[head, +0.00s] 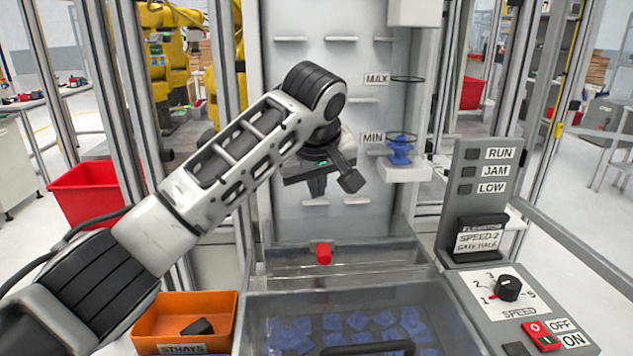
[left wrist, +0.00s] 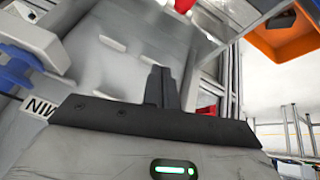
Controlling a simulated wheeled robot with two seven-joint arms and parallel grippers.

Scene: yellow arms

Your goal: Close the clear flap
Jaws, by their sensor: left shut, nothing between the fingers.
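A clear panel (head: 380,258) with a red knob (head: 323,253) lies low at the foot of the grey elevator plate. A second clear cover (head: 270,308) with a black handle (head: 367,348) is in front of it, over several blue parts. I cannot tell from one moment how far the clear panel is tilted. My left gripper (head: 317,190) is shut and empty, above the red knob and apart from it, in front of the plate. Its closed fingers (left wrist: 161,86) show in the left wrist view, with a bit of red (left wrist: 207,110) past the gripper's edge. My right gripper is out of view.
An orange strays bin (head: 185,318) holds a dark piece at lower left. A control box (head: 515,305) with a speed knob and switch stands at right. A blue part (head: 400,149) sits on a ledge by the MIN label. Metal frame posts stand on both sides.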

